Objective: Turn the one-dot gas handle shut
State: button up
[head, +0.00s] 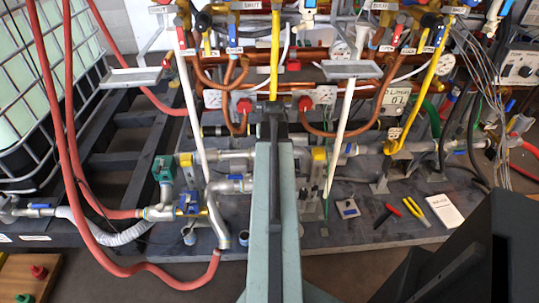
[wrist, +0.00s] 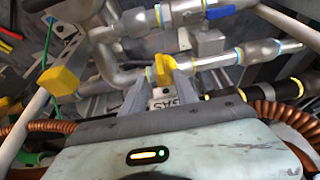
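A yellow gas handle (wrist: 162,70) sits on a grey pipe in the wrist view, with a white GAS tag (wrist: 181,101) close below it. My gripper (wrist: 161,82) has its two grey fingers spread, one on each side of this handle's near end; I cannot tell whether they touch it. A second yellow handle (wrist: 65,81) is further left. In the head view, yellow handles show at the centre (head: 320,154) and to the right (head: 393,147). My arm hides the gripper there. I cannot read the dots that tell which handle is the one-dot one.
Copper hoses (wrist: 268,118) and a pale pipe (wrist: 20,130) lie close beside my wrist. White drain pipes (head: 340,135) hang ahead. Pliers (head: 413,208) and a white notebook (head: 440,210) lie on the grey platform at the right. A red hose (head: 65,140) runs along the left.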

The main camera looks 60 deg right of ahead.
jog(key=b+x, duration=0.4)
jog(key=x, duration=0.2)
jog(key=shift+f+b, duration=0.15)
jog(key=shift+b, duration=0.25)
